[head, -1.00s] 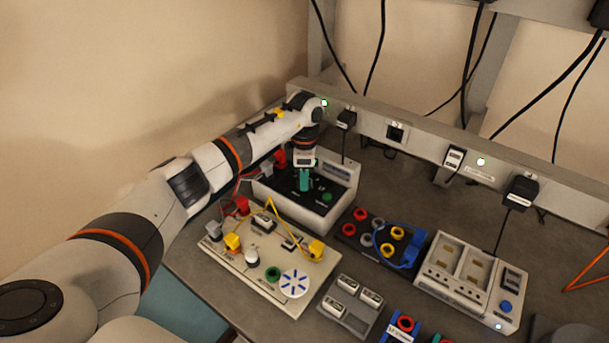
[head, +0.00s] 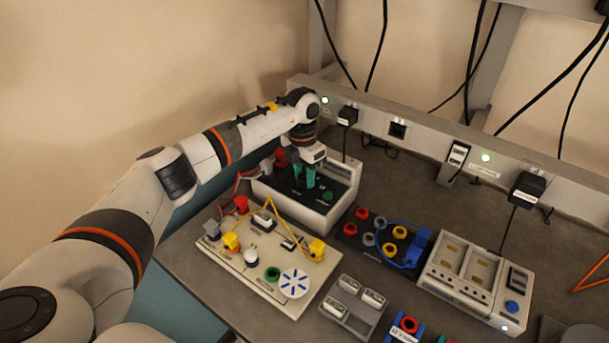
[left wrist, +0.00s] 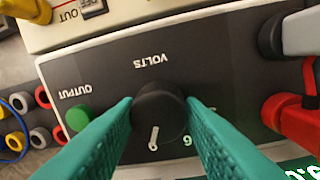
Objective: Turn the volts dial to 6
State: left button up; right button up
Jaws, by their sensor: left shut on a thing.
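The black volts dial (left wrist: 158,104) sits on the dark panel of the white power supply (head: 318,217), under an upside-down VOLTS label in the left wrist view. My left gripper (head: 303,188) has its green fingers on both sides of the dial, shut on it. The dial's white pointer line aims toward the bottom of the left wrist view, slightly left. A green numeral (left wrist: 187,140), upside down like the label, stands right of the pointer, beside the right finger; the pointer is not on it. In the head view the fingers mostly hide the dial.
A green output button (left wrist: 78,118) is near the left finger. Red (left wrist: 289,113) and grey plugs stand close on the right. A cream circuit board (head: 225,257) with yellow leads lies in front. A socket rail (head: 430,150) runs behind.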

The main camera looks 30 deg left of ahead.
aim_at(301, 176)
pick_arm(q)
jog(key=n, duration=0.4)
jog(key=shift+r+n, duration=0.1)
jog(key=shift+n, duration=0.2)
jog(key=n, duration=0.4)
jog(key=shift+a+t, duration=0.1)
jog(key=shift+t, duration=0.2)
jog(key=shift+n, duration=0.4)
jog(key=o, duration=0.9)
jog(key=shift+o, duration=0.5)
notch_tip(301, 176, up, 12)
jog(key=b, duration=0.3)
jog(key=shift+s+a+b, duration=0.2)
jog(key=shift+a+b, duration=0.1)
